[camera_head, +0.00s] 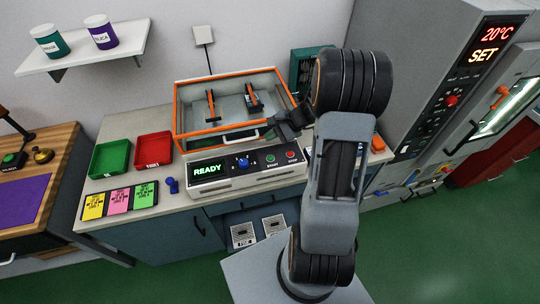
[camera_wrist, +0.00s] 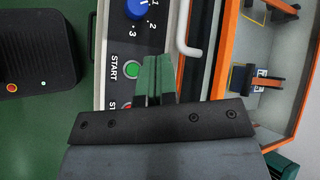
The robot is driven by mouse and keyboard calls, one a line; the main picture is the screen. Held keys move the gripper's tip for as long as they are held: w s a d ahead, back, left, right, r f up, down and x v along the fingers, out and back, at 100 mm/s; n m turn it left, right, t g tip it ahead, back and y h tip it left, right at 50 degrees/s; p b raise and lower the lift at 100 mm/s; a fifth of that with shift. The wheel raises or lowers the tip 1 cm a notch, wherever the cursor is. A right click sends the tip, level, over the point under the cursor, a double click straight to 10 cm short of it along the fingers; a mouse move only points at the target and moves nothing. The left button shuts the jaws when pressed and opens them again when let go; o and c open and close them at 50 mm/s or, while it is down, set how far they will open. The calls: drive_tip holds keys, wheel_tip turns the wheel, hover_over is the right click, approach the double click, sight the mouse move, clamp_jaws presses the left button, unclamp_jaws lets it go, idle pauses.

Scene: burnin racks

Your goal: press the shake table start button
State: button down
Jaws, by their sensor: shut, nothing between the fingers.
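The shake table's control panel (camera_head: 222,178) is a pale box below the orange-framed table (camera_head: 222,122). Its green START button (camera_head: 270,158) sits right of the blue knob (camera_head: 243,162) and left of the red STOP button (camera_head: 291,155). The display (camera_head: 208,169) reads READY. In the wrist view the START button (camera_wrist: 131,69) shows just left of my gripper (camera_wrist: 153,62), whose green-grey fingers are shut and empty. The STOP button is mostly hidden there by the gripper body. In the head view my gripper (camera_head: 281,128) is above the panel's right part. Contact with the button is not visible.
A pale handle (camera_head: 250,135) sticks out from the table's front, near my fingers in the wrist view (camera_wrist: 187,38). Green (camera_head: 110,158) and red (camera_head: 153,149) trays stand left on the counter. The tall oven cabinet (camera_head: 440,85) stands at the right.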

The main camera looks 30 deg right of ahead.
drive_tip(key=shift+f, duration=0.2)
drive_tip(key=b, duration=0.5)
hover_over(271, 158)
wheel_tip(271, 158, down, 7)
drive_tip(key=shift+s+f, duration=0.1)
drive_tip(key=shift+f+b, duration=0.65)
drive_tip(key=shift+b, duration=0.15)
idle(1.4)
drive_tip(key=shift+f+b, duration=0.4)
drive_tip(key=shift+b, duration=0.1)
drive_tip(key=shift+f+b, duration=0.4)
drive_tip(key=shift+b, duration=0.05)
idle(0.6)
drive_tip(key=shift+r, duration=0.15)
drive_tip(key=shift+r+p, duration=0.55)
drive_tip(key=shift+r, duration=0.15)
